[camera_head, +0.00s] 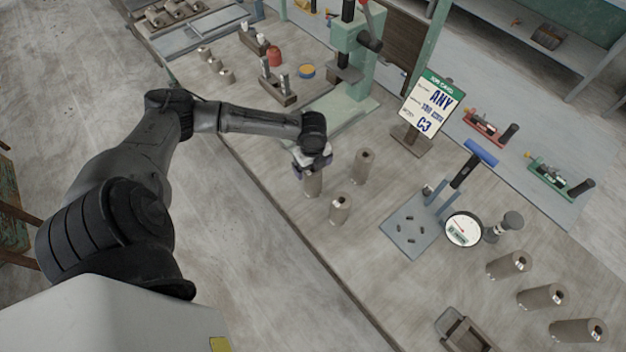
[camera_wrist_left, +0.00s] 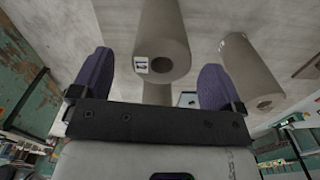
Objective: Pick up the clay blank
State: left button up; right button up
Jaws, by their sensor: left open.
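Several grey-brown clay cylinders with a hole in the top stand on the bench. In the head view my left gripper (camera_head: 312,164) is over the top of one clay blank (camera_head: 312,184), which stands upright below it. Two more blanks stand close by, one to the right (camera_head: 362,166) and one in front (camera_head: 340,209). In the left wrist view my open purple fingers (camera_wrist_left: 156,72) lie either side of a labelled cylinder (camera_wrist_left: 160,30), with part of another cylinder (camera_wrist_left: 157,93) showing behind it. Contact cannot be told. My right gripper is out of view.
A blue-grey plate fixture (camera_head: 412,240) and a round dial (camera_head: 463,230) stand to the right, with a sign reading ANY and C3 (camera_head: 432,106) behind. A green press (camera_head: 345,85) is at the back. Bare bench lies in front.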

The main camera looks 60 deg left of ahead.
aim_at(313, 170)
pick_arm(q)
jog(key=shift+w+f, duration=0.1)
jog(key=shift+f, duration=2.55)
jog(key=shift+c, duration=0.3)
jog(key=shift+r, duration=0.1)
jog(key=c, duration=1.3)
